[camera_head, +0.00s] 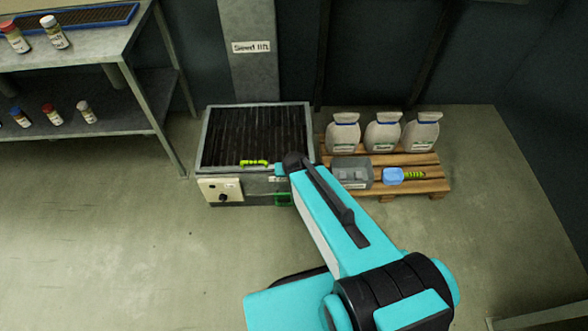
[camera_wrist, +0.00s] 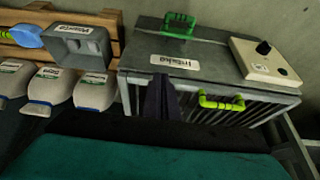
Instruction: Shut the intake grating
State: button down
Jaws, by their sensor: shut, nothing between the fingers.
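The intake grating (camera_head: 255,130), a frame of dark bars, covers the top of the grey intake box (camera_head: 262,196). I cannot tell whether it sits fully flush. Its yellow-green handle (camera_head: 254,162) is at the front edge; the handle also shows in the wrist view (camera_wrist: 221,103), with bars (camera_wrist: 240,117) beside it. My gripper (camera_head: 281,168) is over the front right of the box, just right of the handle. In the wrist view my gripper (camera_wrist: 161,98) is shut and empty, near the Intake label (camera_wrist: 175,62), apart from the handle.
A green handle (camera_head: 283,199) and a control box with a knob (camera_head: 220,190) are on the box front. A pallet (camera_head: 435,186) with sacks (camera_head: 383,133), a grey bin (camera_head: 351,173) and a blue scoop (camera_head: 393,176) stands right. A shelf (camera_head: 125,105) stands left. Floor in front is clear.

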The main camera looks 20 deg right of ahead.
jog(key=shift+s+a+r+p, duration=0.15)
jog(key=shift+s+p, duration=0.25)
jog(key=shift+p, duration=0.05)
jog(key=shift+s+a+r+p, duration=0.1)
jog(key=shift+s+p, duration=0.3)
jog(key=shift+p, duration=0.05)
jog(key=s+f+n+g+y+p, duration=0.1)
jog(key=s+g+p, duration=0.6)
jog(key=s, duration=2.2)
jog(key=f+n+g, duration=0.1)
jog(key=g, duration=0.2)
jog(key=shift+s+a+n, duration=0.15)
jog(key=shift+a+n, duration=0.15)
